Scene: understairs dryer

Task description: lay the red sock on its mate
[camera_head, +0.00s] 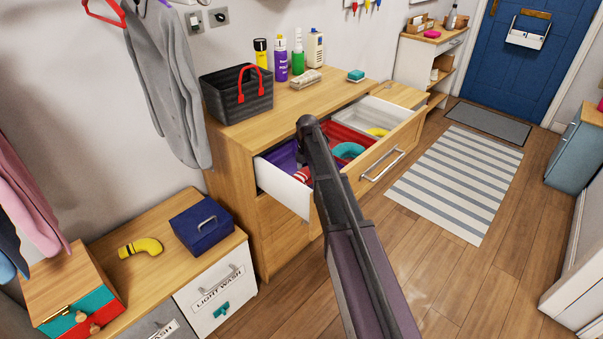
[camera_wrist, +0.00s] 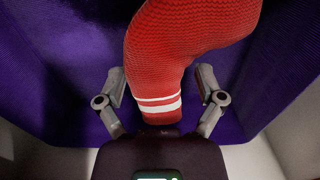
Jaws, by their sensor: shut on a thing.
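The red sock (camera_wrist: 185,45), knitted with white bands near its cuff, is in the purple compartment (camera_wrist: 60,60) of the open drawer. In the wrist view my gripper (camera_wrist: 160,86) has one finger on each side of the sock near the banded end and is shut on it. In the head view only a small part of the red sock (camera_head: 302,174) shows beside my arm, which hides the gripper. Only one red sock can be made out; I cannot see a second.
The open drawer also has a red compartment (camera_head: 345,133) with a teal sock (camera_head: 348,150) and a pale compartment (camera_head: 372,113) with a yellow sock (camera_head: 378,132). A black basket (camera_head: 237,95) stands above the drawer.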

